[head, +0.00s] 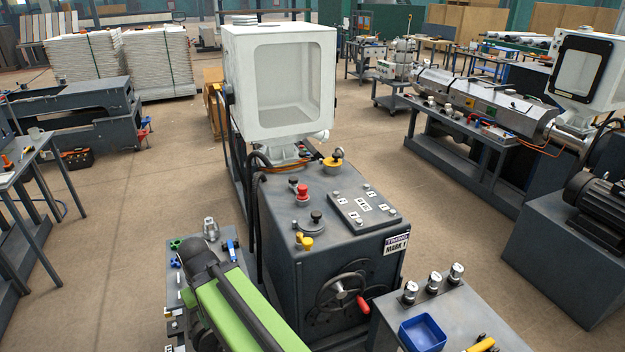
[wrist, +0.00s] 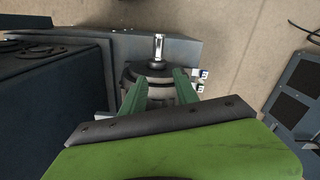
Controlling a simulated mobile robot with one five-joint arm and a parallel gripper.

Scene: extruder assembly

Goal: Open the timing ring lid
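In the wrist view, my gripper (wrist: 159,80) has its two green fingers apart. Between and beyond them is a round grey metal part (wrist: 160,88) with a dark collar, a black knob and an upright silver pin (wrist: 158,48). This may be the timing ring and its lid; I cannot tell for sure, nor whether the fingers touch it. Its lower portion is hidden by my gripper body. In the head view, my green arm reaches over the small bench left of the dark machine (head: 330,245), hiding the fingertips and most of that bench.
The dark machine carries a handwheel (head: 341,293) with a red handle, and knobs on top. A white hopper (head: 279,82) stands behind it. A grey table with a blue bin (head: 423,333) is at front right. Open floor lies left of my arm.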

